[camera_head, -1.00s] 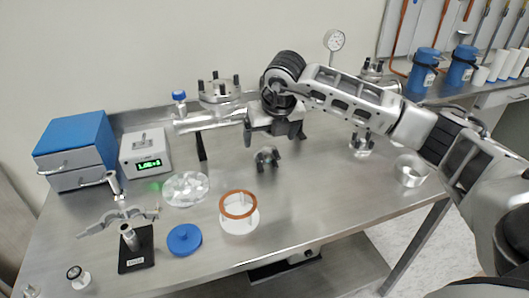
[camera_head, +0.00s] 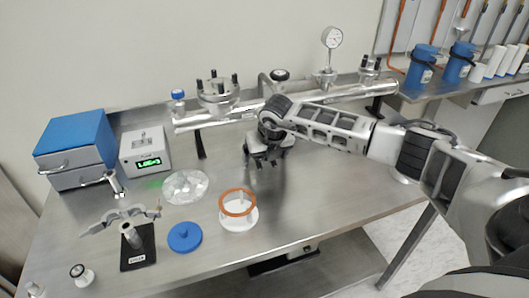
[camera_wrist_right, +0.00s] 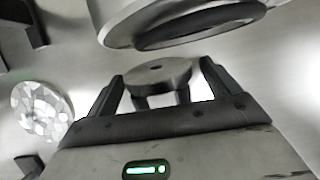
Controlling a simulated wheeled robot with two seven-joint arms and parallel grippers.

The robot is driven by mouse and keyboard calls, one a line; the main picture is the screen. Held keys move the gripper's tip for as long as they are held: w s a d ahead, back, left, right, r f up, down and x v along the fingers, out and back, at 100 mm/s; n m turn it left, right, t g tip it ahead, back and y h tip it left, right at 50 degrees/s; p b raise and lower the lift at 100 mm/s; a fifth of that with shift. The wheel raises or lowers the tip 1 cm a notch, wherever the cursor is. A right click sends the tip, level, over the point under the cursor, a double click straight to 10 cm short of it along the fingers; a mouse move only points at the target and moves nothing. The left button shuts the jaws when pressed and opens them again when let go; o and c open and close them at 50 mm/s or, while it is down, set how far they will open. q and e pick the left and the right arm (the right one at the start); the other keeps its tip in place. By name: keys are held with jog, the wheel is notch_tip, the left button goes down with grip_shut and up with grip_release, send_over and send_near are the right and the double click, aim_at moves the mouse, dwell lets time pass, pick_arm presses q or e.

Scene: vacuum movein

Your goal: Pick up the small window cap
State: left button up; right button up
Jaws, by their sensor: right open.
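My left gripper is not in view.
A metal tube with flanges (camera_head: 219,92) runs along the back, close behind my gripper. A clear dish (camera_head: 185,187), a white part with an orange ring (camera_head: 237,203) and a blue disc (camera_head: 184,237) lie left and in front. The front right tabletop (camera_head: 340,210) is clear.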

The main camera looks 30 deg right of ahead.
jog(key=shift+c, duration=0.2)
jog(key=c, duration=1.1)
jog(key=shift+c, duration=0.4)
jog(key=shift+r, duration=0.1)
